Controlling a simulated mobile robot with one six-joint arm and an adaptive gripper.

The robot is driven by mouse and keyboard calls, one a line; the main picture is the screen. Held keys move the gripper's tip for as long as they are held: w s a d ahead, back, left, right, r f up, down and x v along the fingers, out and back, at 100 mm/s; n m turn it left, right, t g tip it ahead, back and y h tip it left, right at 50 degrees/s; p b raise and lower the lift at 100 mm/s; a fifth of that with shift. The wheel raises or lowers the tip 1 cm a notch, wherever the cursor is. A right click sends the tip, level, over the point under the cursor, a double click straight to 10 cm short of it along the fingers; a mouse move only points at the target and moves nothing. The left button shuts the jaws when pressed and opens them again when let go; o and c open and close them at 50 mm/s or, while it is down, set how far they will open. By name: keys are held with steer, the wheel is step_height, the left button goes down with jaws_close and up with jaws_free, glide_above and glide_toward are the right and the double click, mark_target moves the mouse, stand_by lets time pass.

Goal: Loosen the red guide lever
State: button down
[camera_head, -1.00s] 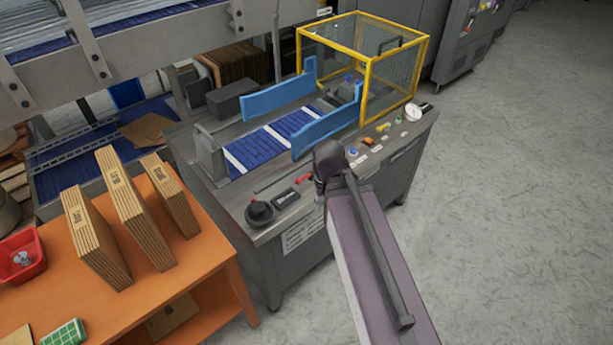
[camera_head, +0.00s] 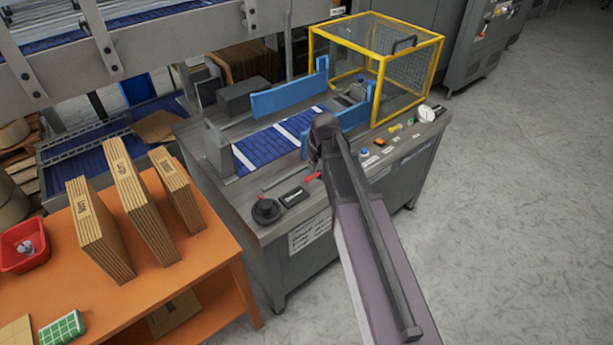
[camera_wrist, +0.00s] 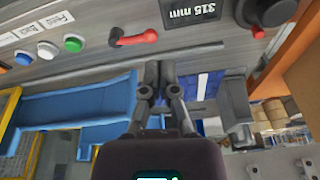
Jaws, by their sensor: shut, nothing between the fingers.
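The red guide lever (camera_head: 312,177) lies on the grey front ledge of the machine, partly beside my arm in the head view. In the head view my arm hides the fingers. The height of the fingertips above the ledge is unclear.
A display reading 315 mm (camera_wrist: 195,12) and a black knob (camera_wrist: 268,10) sit beside the lever. Green (camera_wrist: 73,44) and blue (camera_wrist: 48,50) buttons lie on the other side. Blue guide rails (camera_head: 290,95) flank the belt. A yellow-framed guard (camera_head: 377,65) stands behind.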

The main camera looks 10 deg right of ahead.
steer(key=n+t+b, duration=0.1)
steer(key=n, duration=0.1)
glide_above(314, 177)
steer(key=w+a, duration=0.2)
steer(key=a, duration=0.1)
steer(key=f, duration=0.1)
steer(key=shift+s+y, duration=0.2)
steer(key=shift+y, duration=0.1)
steer(key=shift+f, duration=0.15)
steer(key=b+x, duration=1)
steer(key=shift+s+d+f, duration=0.15)
steer(key=shift+s+d, duration=0.35)
steer(key=shift+s, duration=0.35)
steer(key=shift+s+d+f, duration=0.15)
steer(key=shift+s+d, duration=0.35)
steer(key=shift+s, duration=0.35)
steer(key=shift+a, duration=0.25)
